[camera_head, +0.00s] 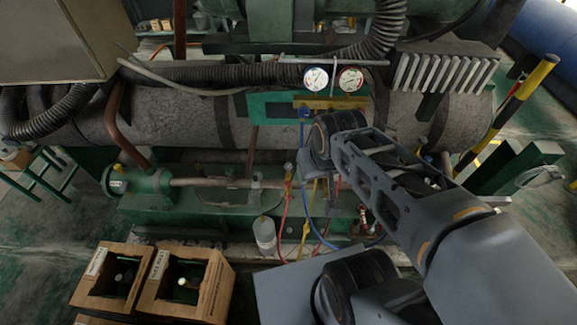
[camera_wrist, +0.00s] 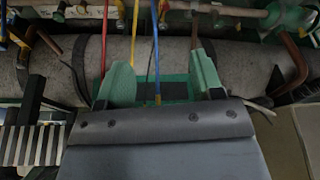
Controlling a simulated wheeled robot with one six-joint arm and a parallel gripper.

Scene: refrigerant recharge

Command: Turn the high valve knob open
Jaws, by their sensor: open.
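The gauge manifold (camera_head: 335,102) is a yellow bar mounted on a green plate in front of the big grey cylinder. Two round dials, the left gauge (camera_head: 316,78) and the right gauge (camera_head: 350,79), stand above it. A blue knob (camera_head: 304,112) shows at its left end. I cannot make out the high valve knob; my arm covers the area below and right of the bar. In the wrist view my gripper (camera_wrist: 164,75) has its two green fingers spread apart with nothing held between them. In the head view the fingers are hidden behind my wrist.
A red hose (camera_wrist: 105,42), a yellow hose (camera_wrist: 134,32) and a blue hose (camera_wrist: 156,50) run near the fingers. Open cardboard boxes (camera_head: 165,290) sit at the lower left. A white bottle (camera_head: 264,234) stands near the hoses. A yellow-black post (camera_head: 520,95) rises at the right.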

